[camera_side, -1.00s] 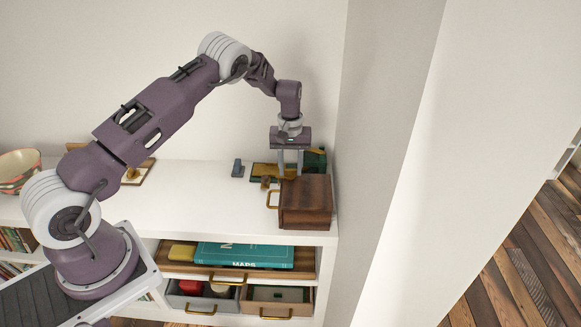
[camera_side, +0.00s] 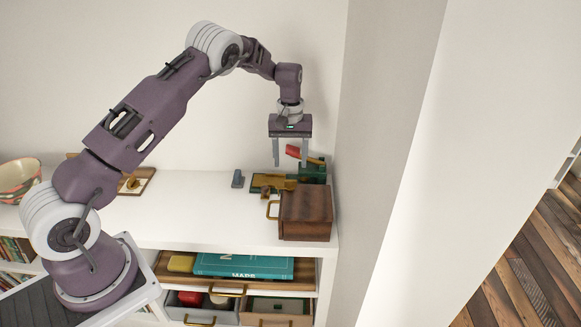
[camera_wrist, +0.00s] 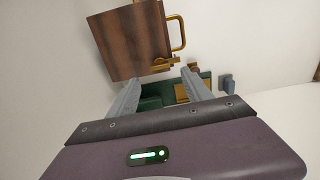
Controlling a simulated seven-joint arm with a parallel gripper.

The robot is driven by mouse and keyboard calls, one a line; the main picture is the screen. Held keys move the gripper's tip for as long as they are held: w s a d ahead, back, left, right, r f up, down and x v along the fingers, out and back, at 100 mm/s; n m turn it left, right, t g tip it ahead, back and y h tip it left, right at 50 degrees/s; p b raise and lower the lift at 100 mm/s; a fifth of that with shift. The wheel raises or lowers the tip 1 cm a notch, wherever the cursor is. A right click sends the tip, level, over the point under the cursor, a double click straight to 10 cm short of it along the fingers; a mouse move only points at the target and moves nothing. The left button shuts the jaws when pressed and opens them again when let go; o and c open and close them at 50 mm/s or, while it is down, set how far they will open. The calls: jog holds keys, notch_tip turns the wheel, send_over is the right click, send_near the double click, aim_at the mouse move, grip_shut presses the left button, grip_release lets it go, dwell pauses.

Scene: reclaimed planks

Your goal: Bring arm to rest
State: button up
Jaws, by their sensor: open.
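My gripper (camera_side: 291,157) is open and empty, pointing down in the air above the right end of the white shelf top (camera_side: 205,210). In the wrist view its two fingers (camera_wrist: 158,85) stand wide apart with nothing between them. Below and in front of it a dark brown wooden box (camera_side: 305,214) with a brass handle stands on the shelf top; the box also shows in the wrist view (camera_wrist: 128,42). The gripper does not touch it. A green and brass device (camera_side: 310,172) with a red part stands behind the box, partly hidden.
A small grey object (camera_side: 238,178) stands left of the green device. A wooden board (camera_side: 136,182) and a patterned bowl (camera_side: 18,178) are farther left. A wall (camera_side: 375,150) borders the right side. Below are open drawers with a teal book (camera_side: 243,266). The middle of the top is clear.

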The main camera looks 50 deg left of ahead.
jog(key=s+d+r+m+t, duration=0.1)
jog(key=s+d+r, duration=0.25)
jog(key=r, duration=0.35)
jog(key=s+d+r+m+t, duration=0.15)
jog(key=s+r, duration=0.25)
jog(key=r, duration=0.4)
jog(key=s+d+r+m, duration=0.1)
jog(key=s+d+r, duration=0.3)
jog(key=r, duration=0.3)
jog(key=s+d+r+m+t, duration=0.1)
jog(key=s+d+r, duration=0.1)
jog(key=s, duration=0.4)
jog(key=s+d+r+m+t, duration=0.1)
jog(key=s+d+r+m, duration=0.15)
jog(key=s, duration=0.35)
jog(key=s+d+f+m+t, duration=0.1)
jog(key=s+f+m, duration=0.1)
jog(key=s, duration=1.1)
jog(key=shift+s+f, duration=0.25)
jog(key=shift+f, duration=0.05)
